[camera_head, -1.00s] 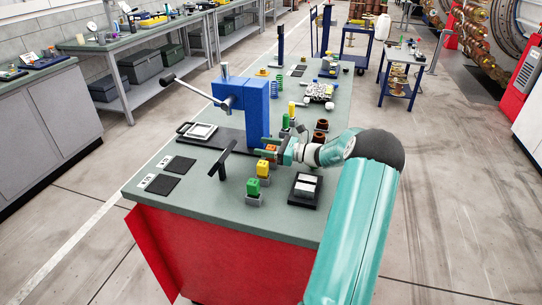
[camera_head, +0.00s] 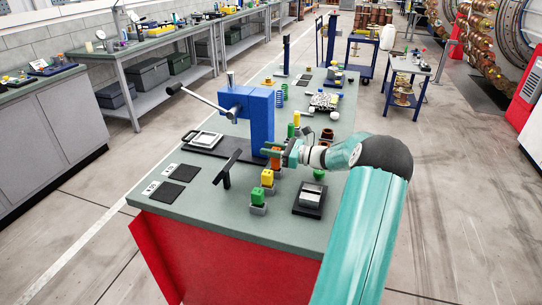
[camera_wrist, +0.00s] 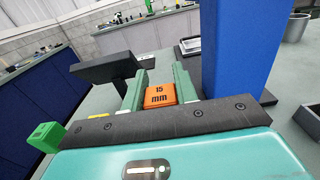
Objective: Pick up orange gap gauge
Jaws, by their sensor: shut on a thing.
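The orange gap gauge (camera_head: 276,158) is a small block near the foot of the blue press. In the wrist view it reads "15 mm" (camera_wrist: 160,96) and sits between the two green fingers. My gripper (camera_head: 282,151) is shut on it. The gauge's lower end is hard to make out, so I cannot tell whether it is clear of its holder. A yellow gauge (camera_head: 267,177) and a green gauge (camera_head: 257,195) stand in grey holders toward the bench's front edge.
The blue press (camera_head: 262,112) rises close behind my gripper. A black T-shaped stand (camera_head: 226,167) is to the left. A black tray (camera_head: 309,200) lies at the front right. Dark pads (camera_head: 181,173) lie at the left, with bare bench in front of them.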

